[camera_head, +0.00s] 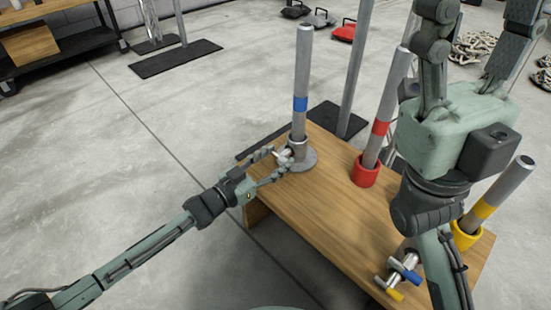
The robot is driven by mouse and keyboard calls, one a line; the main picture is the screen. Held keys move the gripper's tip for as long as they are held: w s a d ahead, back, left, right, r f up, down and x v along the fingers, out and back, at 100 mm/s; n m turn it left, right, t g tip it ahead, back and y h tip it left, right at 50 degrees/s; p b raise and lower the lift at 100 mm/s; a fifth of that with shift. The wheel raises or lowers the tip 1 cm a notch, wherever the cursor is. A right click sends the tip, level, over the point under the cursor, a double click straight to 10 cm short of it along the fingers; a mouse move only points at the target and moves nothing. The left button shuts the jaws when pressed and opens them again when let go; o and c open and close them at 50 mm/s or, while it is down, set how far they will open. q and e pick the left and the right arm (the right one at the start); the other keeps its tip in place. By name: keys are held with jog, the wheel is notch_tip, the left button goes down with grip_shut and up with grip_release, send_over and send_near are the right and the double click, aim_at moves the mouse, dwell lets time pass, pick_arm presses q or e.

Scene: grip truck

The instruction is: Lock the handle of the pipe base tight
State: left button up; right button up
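The pipe base (303,161) is a round grey metal flange with a collar on the wooden table's far left corner. A grey pipe with a blue band (300,102) stands nearly upright in it. The small handle (284,155) sticks out of the collar's left side, partly hidden by my fingers. My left gripper (278,160) reaches in from the left, its fingers apart on either side of the handle; I cannot tell whether they touch it. My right gripper (482,10) is raised in the foreground at the upper right, fingers spread wide and empty.
On the wooden table (330,205) a red-banded pipe (386,110) leans in a red cup (365,172), and a yellow-banded pipe (492,200) in a yellow cup (466,236). Small clamps with blue and yellow handles (403,272) lie at the near edge.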

pick_arm(q)
jog(key=c, duration=0.4)
jog(key=m+p, duration=0.1)
jog(key=m, duration=0.1)
jog(key=shift+m, duration=0.4)
jog(key=shift+s+d+m, duration=0.1)
jog(key=shift+s+m, duration=0.05)
jog(key=shift+m, duration=1.85)
jog(key=o, duration=1.2)
jog(key=shift+c, duration=0.2)
